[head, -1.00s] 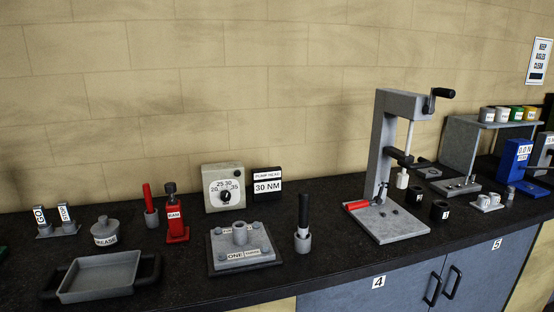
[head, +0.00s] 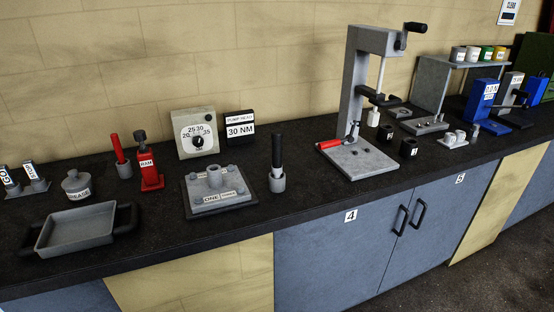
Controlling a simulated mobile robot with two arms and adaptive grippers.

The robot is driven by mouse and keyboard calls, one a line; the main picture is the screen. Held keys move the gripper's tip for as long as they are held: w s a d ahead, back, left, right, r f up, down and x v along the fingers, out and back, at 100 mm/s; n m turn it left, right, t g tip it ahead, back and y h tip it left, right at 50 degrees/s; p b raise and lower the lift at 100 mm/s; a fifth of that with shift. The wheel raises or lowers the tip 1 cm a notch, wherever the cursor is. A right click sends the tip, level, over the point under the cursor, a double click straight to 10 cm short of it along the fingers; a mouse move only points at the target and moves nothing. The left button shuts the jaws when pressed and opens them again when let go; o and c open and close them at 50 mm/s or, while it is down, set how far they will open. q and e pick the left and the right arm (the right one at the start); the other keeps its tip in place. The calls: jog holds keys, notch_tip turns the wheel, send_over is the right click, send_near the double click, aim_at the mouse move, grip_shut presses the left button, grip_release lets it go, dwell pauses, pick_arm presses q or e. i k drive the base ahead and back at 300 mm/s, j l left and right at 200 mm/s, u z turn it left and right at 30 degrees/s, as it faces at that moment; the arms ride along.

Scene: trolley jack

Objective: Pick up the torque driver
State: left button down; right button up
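No label marks the torque driver. Two handled tools stand upright in grey cups on the dark bench in the head view. One has a black handle (head: 276,151) and stands in a grey cup (head: 277,183) right of the plate marked ONE (head: 219,197). The other has a red handle (head: 117,147) and stands in a grey cup (head: 124,170) left of the red RAM bottle (head: 150,173). I cannot tell for sure which is the torque driver. The lower shafts of both are hidden in their cups. Neither of my grippers is in view.
A dial box (head: 195,134) and a 30 NM sign (head: 239,128) stand behind the plate. A grey press (head: 352,90) rises to the right. A grey tray (head: 77,229) and a grease pot (head: 76,187) are at left. Bare bench top (head: 235,229) lies in front of the plate.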

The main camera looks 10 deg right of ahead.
aim_at(277, 135)
jog(key=i+j+z, duration=0.65)
jog(key=j, duration=0.35)
